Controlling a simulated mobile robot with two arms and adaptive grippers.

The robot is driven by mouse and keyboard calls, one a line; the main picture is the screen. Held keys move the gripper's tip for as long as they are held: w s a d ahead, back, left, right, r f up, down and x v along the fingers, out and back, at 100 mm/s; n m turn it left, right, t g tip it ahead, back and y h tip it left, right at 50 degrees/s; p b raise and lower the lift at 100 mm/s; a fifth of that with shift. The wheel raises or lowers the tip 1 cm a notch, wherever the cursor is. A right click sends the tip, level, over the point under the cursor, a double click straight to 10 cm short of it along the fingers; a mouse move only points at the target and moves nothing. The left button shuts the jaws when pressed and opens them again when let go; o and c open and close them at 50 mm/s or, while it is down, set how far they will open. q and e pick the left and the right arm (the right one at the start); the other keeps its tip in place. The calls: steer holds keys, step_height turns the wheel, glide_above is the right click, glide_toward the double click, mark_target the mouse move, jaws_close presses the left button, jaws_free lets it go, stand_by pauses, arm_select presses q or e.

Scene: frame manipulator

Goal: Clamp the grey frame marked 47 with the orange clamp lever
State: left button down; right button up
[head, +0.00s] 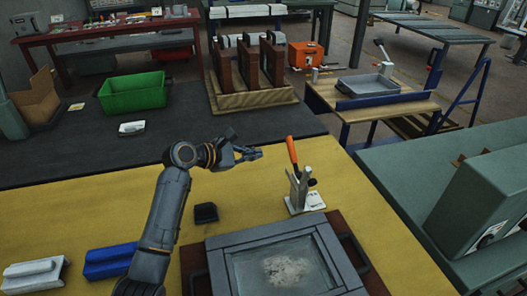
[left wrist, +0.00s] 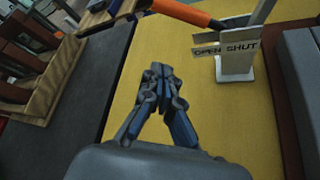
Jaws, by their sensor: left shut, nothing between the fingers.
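The orange clamp lever (head: 292,151) stands nearly upright, leaning a little left, on a pale metal clamp (head: 303,190) at the far edge of the grey frame (head: 215,264). The frame lies flat at the front; no number is readable on it. My left gripper (head: 255,154) is shut and empty, left of the lever and apart from it. In the left wrist view the closed fingers (left wrist: 158,72) point toward the orange lever (left wrist: 182,12), which crosses the top. The clamp's plate (left wrist: 226,48) reads OPEN and SHUT. My right gripper is not in view.
A small black block (head: 206,213), a blue block (head: 110,261) and a pale grey block (head: 34,273) lie on the yellow mat (head: 100,215). A green bin (head: 133,92) stands behind. A green machine (head: 480,200) is at right. Yellow mat between gripper and black block is clear.

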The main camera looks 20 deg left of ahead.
mark_target(293, 155)
arm_select(q)
steer(key=w+d+p, duration=0.1)
steer(key=w+d, duration=0.3)
steer(key=d, duration=0.2)
steer(key=shift+w+d+f+p, duration=0.2)
steer(key=shift+w+d+p, duration=0.2)
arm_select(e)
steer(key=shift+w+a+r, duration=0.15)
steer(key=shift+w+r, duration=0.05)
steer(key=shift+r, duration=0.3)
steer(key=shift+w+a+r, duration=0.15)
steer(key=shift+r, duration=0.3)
